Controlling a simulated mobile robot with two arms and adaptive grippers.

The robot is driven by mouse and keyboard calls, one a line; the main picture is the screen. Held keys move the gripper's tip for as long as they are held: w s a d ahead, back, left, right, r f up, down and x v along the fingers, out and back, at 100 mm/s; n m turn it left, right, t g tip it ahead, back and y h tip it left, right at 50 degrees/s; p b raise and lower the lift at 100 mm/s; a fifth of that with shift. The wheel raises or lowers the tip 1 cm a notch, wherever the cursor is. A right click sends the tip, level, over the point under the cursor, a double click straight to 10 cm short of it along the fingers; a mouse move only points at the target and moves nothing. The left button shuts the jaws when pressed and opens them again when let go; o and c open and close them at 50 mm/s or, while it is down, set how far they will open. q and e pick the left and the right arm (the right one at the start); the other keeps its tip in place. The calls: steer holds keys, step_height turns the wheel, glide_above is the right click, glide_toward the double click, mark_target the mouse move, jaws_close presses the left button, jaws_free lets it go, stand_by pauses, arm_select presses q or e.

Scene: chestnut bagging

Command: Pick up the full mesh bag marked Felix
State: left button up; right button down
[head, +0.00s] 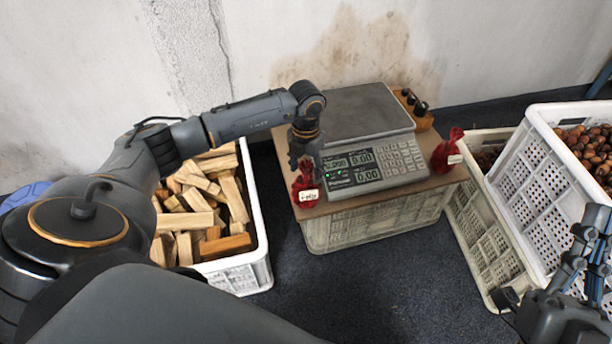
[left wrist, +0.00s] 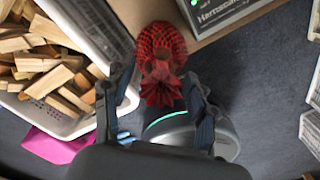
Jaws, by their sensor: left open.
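A full red mesh bag (head: 305,180) with a white tag stands at the front left corner of the board, beside the scale. It also shows in the left wrist view (left wrist: 161,58), with its gathered top towards me. My left gripper (head: 303,153) is right above it, pointing down. In the left wrist view the left gripper (left wrist: 155,88) is open, with a finger on either side of the bag's top. A second red mesh bag (head: 448,150) with a tag stands right of the scale. Both tags are too small to read surely. My right gripper (head: 588,245) is at the lower right, empty.
The digital scale (head: 375,115) sits on a board (head: 432,181) over a white crate (head: 350,228). A crate of wood pieces (head: 258,215) stands at the left. Crates of chestnuts (head: 530,170) stand at the right. Dark floor (head: 360,290) in front is clear.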

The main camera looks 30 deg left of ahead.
arm_select(q)
steer(key=shift+f, duration=0.3)
jaws_close()
steer(key=shift+r, duration=0.2)
stand_by(0.4)
